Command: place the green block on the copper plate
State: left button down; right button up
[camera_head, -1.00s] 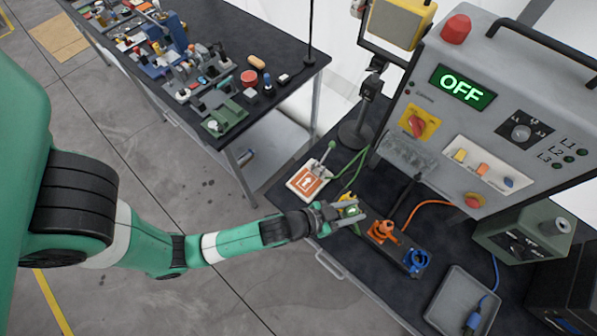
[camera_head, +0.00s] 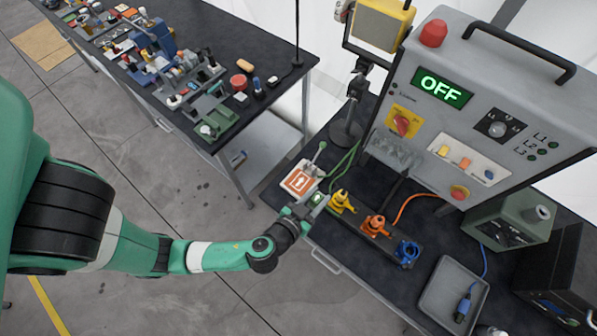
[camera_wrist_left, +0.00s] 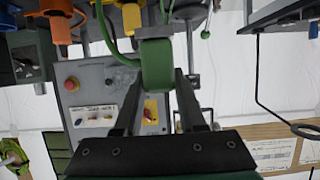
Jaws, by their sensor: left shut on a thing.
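My left gripper (camera_head: 311,206) is shut on the green block (camera_wrist_left: 155,65), which sits between the two fingers in the left wrist view. In the head view the block (camera_head: 318,198) is small and partly hidden by the fingers. It is at the lower right of a copper-orange plate (camera_head: 300,181) with a white arrow, set on a pale base. I cannot tell whether the block touches that base. A green cable (camera_wrist_left: 107,40) curves close to the block in the wrist view; whether it is joined to it is unclear. My right gripper is not in view.
A lever with a green knob (camera_head: 322,145) rises behind the plate. Yellow (camera_head: 341,202), orange (camera_head: 375,226) and blue (camera_head: 407,252) connectors stand in a row to the right. The grey control panel (camera_head: 470,120) reads OFF. A grey tray (camera_head: 437,298) lies at the lower right.

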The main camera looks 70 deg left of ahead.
pick_arm(q)
jog(key=a+f+b, duration=0.2)
jog(key=a+f, duration=0.1)
jog(key=a, duration=0.1)
jog(key=a+f+b, duration=0.2)
jog(key=a+f, duration=0.1)
jog(key=a, duration=0.1)
jog(key=s+a+f+b, duration=0.1)
jog(key=a+f+b, duration=0.1)
jog(key=a, duration=0.3)
jog(key=shift+f, duration=0.85)
notch_tip(320, 180, down, 3)
jog(key=shift+f+b, duration=0.1)
jog(key=shift+b, duration=0.85)
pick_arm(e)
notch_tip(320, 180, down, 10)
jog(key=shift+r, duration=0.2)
pick_arm(q)
jog(key=shift+c, duration=2.4)
grip_release()
jog(key=shift+s, duration=0.1)
